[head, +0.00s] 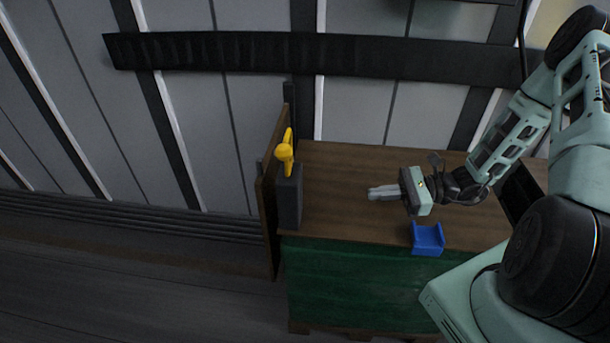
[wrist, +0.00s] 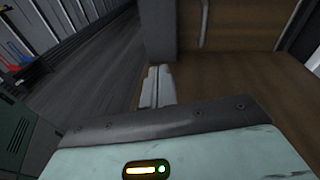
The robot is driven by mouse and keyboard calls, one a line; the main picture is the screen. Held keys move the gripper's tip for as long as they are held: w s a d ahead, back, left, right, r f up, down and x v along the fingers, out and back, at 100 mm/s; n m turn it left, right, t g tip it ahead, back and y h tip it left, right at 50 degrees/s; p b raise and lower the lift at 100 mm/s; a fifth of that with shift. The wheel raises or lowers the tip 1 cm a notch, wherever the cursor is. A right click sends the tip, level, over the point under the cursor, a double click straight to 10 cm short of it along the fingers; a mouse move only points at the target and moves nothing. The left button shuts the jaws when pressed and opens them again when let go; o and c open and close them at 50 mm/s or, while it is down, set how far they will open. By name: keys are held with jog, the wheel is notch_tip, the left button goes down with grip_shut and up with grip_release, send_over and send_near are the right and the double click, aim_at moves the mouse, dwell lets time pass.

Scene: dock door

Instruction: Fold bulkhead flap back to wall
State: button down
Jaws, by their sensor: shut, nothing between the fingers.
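The likely flap is a thin brown panel (head: 268,205), upright at the left end of the wooden bench top (head: 345,165) in the head view. A dark grey block (head: 289,198) stands at its right side, with a yellow handle (head: 286,152) at its top. My gripper (head: 371,192) is over the bench top, right of the block and apart from it, pointing left. Its fingers are shut and empty; they also show in the wrist view (wrist: 157,86). A grey upright face, probably the block, shows ahead there (wrist: 160,30). The handle is not clear in the wrist view.
A blue cradle (head: 427,240) sits at the bench's front edge, below my gripper. The bench front is green (head: 360,285). A ribbed wall with a black horizontal rail (head: 300,55) stands behind. The dark floor (head: 130,285) at left is clear.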

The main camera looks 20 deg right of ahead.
jog(key=d+f+m+t, duration=0.1)
jog(key=d, duration=0.1)
jog(key=d+f+m+t+h, duration=0.1)
jog(key=m+t, duration=0.1)
jog(key=d+f+m+t, duration=0.1)
jog(key=d+m+t, duration=0.1)
jog(key=shift+d+f+h, duration=0.1)
jog(key=shift+d+h, duration=0.2)
jog(key=shift+h, duration=0.1)
jog(key=p, duration=0.4)
send_near(275, 175)
jog(key=w, duration=0.3)
jog(key=shift+a+f, duration=0.25)
jog(key=shift+f, duration=0.1)
jog(key=shift+a, duration=0.1)
jog(key=shift+w+a, duration=0.15)
jog(key=shift+a, duration=0.65)
jog(key=shift+w+a, duration=0.2)
jog(key=shift+a, duration=0.55)
